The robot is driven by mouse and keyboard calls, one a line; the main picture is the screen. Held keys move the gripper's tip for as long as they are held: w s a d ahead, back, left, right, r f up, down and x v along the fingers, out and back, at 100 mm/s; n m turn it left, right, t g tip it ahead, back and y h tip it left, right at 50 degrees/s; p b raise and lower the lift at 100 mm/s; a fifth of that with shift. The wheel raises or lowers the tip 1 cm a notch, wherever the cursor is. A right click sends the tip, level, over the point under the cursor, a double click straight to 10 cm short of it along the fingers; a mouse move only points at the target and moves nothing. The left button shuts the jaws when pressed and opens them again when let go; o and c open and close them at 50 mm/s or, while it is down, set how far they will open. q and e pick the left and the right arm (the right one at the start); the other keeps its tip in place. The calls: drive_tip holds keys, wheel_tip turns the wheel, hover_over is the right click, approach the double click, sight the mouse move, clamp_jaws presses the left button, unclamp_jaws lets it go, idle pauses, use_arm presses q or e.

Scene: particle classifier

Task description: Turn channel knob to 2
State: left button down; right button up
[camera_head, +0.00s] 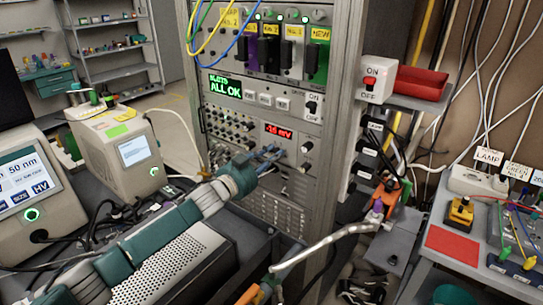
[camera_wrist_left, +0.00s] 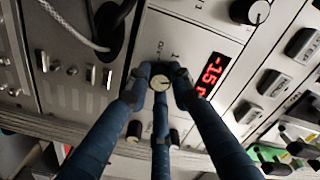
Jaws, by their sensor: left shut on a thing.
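My left arm comes in from the left in the head view, and its blue gripper (camera_head: 268,158) reaches the front of the grey instrument rack (camera_head: 335,110). In the left wrist view, the three blue fingers (camera_wrist_left: 163,75) are closed around a small round knob (camera_wrist_left: 160,83) with a pale face. Partly covered printing, with a "1", shows on the panel beside it; the knob's exact setting is hard to read. In the head view the gripper hides the knob. A red display (camera_head: 278,132) beside it reads about -1.5 mV; it also shows in the left wrist view (camera_wrist_left: 211,75).
A larger knob (camera_wrist_left: 250,10) and a cable plug (camera_wrist_left: 115,25) sit near the fingers. Instruments crowd the left.

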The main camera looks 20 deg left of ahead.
drive_tip(key=shift+d, duration=0.2)
use_arm(q)
drive_tip(key=c, duration=1.5)
unclamp_jaws()
drive_tip(key=shift+c, duration=0.2)
use_arm(e)
drive_tip(key=shift+d, duration=0.1)
use_arm(q)
drive_tip(key=v, duration=1.2)
drive_tip(key=shift+r, duration=0.2)
